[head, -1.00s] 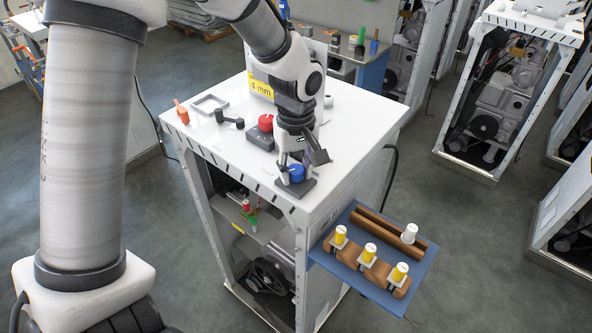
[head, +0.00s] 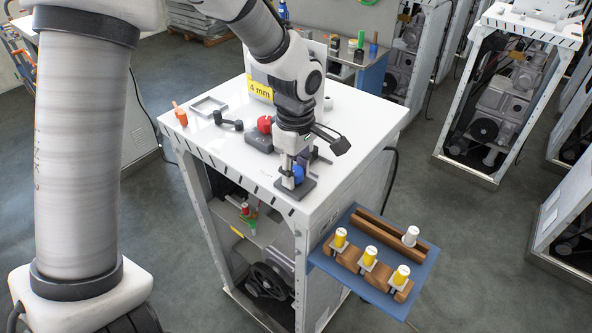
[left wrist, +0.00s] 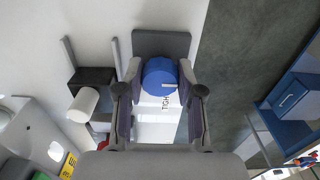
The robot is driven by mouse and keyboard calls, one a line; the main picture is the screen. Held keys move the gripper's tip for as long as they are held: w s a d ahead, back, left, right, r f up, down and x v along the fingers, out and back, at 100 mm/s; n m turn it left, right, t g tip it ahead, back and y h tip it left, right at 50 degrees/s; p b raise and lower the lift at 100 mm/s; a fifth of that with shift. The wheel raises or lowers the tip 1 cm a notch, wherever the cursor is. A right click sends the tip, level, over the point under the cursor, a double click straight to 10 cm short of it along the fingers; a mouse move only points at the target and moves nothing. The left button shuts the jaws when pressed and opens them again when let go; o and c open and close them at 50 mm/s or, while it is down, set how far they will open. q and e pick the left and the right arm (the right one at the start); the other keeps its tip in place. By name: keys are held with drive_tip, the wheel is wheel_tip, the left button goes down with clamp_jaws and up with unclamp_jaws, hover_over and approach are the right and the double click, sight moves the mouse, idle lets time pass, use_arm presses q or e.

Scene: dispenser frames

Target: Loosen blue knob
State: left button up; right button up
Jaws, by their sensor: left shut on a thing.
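The blue knob (head: 298,173) sits on a dark grey base plate (head: 308,190) at the front right corner of the white cabinet top. My left gripper (head: 292,178) points down over it, with its fingers on both sides. In the left wrist view the blue knob (left wrist: 160,73) lies between the two fingertips of the left gripper (left wrist: 160,80), which is shut on it. A white label beside the knob shows part of a word starting "TIGH". The fingers hide part of the knob in the head view. My right gripper is out of view.
A red knob (head: 265,124) on a grey block stands behind the blue knob. A black crank handle (head: 228,121) and an orange-handled item (head: 179,113) are further left. A blue side tray (head: 350,278) holds several yellow-and-white cylinders.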

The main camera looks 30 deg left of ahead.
sight(294, 170)
use_arm(q)
drive_tip(key=shift+s+f, duration=0.1)
drive_tip(key=shift+s, duration=0.05)
drive_tip(key=o, duration=1.1)
drive_tip(key=shift+o, duration=0.3)
drive_tip(key=shift+a, duration=0.1)
wheel_tip(294, 170, up, 12)
drive_tip(key=shift+w, duration=0.2)
drive_tip(key=shift+s, duration=0.1)
